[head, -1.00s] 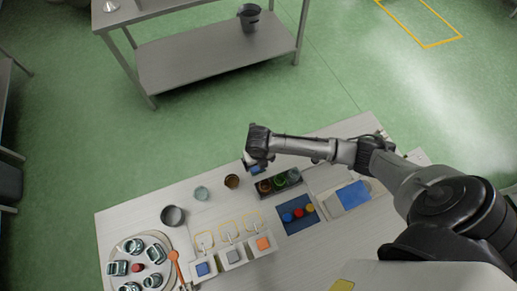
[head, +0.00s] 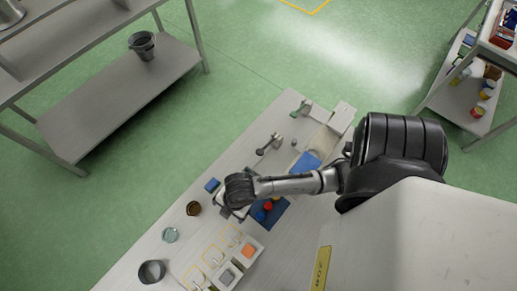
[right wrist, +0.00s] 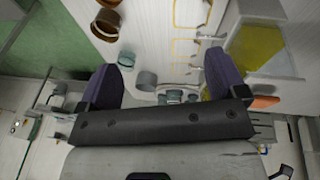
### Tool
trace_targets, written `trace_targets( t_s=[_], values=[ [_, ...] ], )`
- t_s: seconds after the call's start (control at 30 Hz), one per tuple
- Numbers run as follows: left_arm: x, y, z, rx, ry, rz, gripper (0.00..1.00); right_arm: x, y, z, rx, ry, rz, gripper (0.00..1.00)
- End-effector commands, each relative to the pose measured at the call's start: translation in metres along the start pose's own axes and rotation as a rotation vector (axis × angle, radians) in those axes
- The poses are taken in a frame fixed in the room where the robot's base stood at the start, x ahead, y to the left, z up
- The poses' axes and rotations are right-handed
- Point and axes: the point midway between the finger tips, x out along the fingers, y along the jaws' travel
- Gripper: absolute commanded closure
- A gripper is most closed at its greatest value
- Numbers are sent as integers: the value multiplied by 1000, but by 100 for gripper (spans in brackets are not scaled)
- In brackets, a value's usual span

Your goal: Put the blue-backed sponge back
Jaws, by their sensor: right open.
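A small blue block (head: 212,185), which looks like the blue-backed sponge, lies near the table's far edge in the head view. My right gripper (head: 238,208) hangs over the table just to the right of it, apart from it in the picture. In the right wrist view the jaws (right wrist: 165,78) are open, with purple fingers spread and nothing held between them. White trays stand in the foreground, one with a grey piece (head: 226,277) and one with an orange piece (head: 248,250). My left gripper is in no view.
A brown cup (head: 193,208), a glass (head: 170,235) and a dark bowl (head: 152,271) stand left of the gripper. A blue mat (head: 276,211) with coloured balls lies partly under the arm. A larger blue item (head: 306,163) lies beyond it. Yellow outlines (head: 213,256) mark the table.

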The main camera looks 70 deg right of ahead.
Motion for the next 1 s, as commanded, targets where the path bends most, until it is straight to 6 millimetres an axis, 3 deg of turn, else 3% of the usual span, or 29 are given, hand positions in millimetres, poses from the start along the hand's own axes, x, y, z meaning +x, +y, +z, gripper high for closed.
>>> trace_targets(
  t_s=[0.03, 0.2, 0.4, 0.6, 1.0],
  values=[
    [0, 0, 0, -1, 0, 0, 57, -9, -13, 3, 169, 5, 16, 10],
    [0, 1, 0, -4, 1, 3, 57, -36, -38, 24, 665, -10, 88, 10],
    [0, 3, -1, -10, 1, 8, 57, -57, -54, 44, 1011, -30, 152, 10],
    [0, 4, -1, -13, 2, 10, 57, -64, -59, 52, 1119, -37, 176, 10],
    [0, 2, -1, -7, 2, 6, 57, -64, -59, 52, 1119, -37, 176, 10]
  ],
)
